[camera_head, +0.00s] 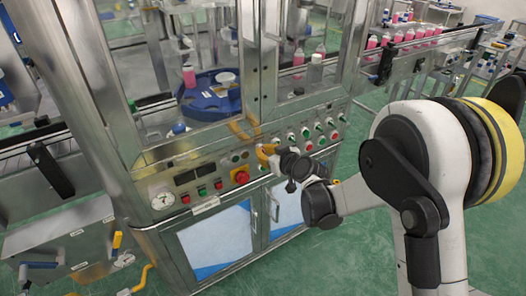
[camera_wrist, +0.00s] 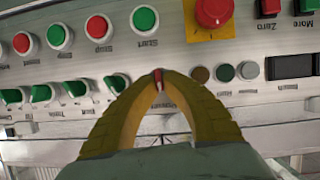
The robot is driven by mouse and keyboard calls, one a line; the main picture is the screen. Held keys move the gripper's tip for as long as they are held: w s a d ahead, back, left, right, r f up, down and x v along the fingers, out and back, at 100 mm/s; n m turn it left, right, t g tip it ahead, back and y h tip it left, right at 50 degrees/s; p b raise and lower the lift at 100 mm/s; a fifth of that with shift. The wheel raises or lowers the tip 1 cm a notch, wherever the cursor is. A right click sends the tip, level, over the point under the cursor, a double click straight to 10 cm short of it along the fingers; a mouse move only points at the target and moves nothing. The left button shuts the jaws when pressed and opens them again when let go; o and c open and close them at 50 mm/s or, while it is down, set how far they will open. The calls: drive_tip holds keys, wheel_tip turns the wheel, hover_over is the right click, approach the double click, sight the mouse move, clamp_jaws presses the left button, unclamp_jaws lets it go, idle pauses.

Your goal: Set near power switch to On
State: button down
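My gripper (camera_wrist: 157,78) has yellow fingers that arch inward, with their tips together in front of the control panel (camera_wrist: 250,108). A narrow red piece (camera_wrist: 158,80), apparently a switch, shows at the fingertips, in line with the row of green switches (camera_wrist: 76,88). I cannot tell whether the fingertips touch it, and they hide most of it. The label below it is upside down and partly covered, so I cannot confirm it is the near power switch. In the head view my gripper (camera_head: 266,152) is at the cabinet's front panel (camera_head: 212,183).
A red emergency knob on yellow (camera_wrist: 212,10) and small round buttons (camera_wrist: 224,72) lie right of the fingers. Green and red push buttons (camera_wrist: 144,19) are above left. In the head view a glass-walled cabinet with a blue turntable (camera_head: 210,97) stands above the panel.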

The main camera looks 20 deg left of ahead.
drive_tip(key=shift+w+d+m+g+y, duration=0.15)
drive_tip(key=shift+m+g+y, duration=0.45)
drive_tip(key=shift+m, duration=0.6)
drive_tip(key=shift+m+g+y, duration=0.4)
drive_tip(key=shift+m+g, duration=0.2)
drive_tip(key=shift+m, duration=0.4)
drive_tip(key=c, duration=1.6)
unclamp_jaws()
drive_tip(key=shift+o, duration=0.2)
drive_tip(key=shift+d, duration=0.1)
drive_tip(key=v, duration=1.1)
drive_tip(key=shift+d, duration=0.4)
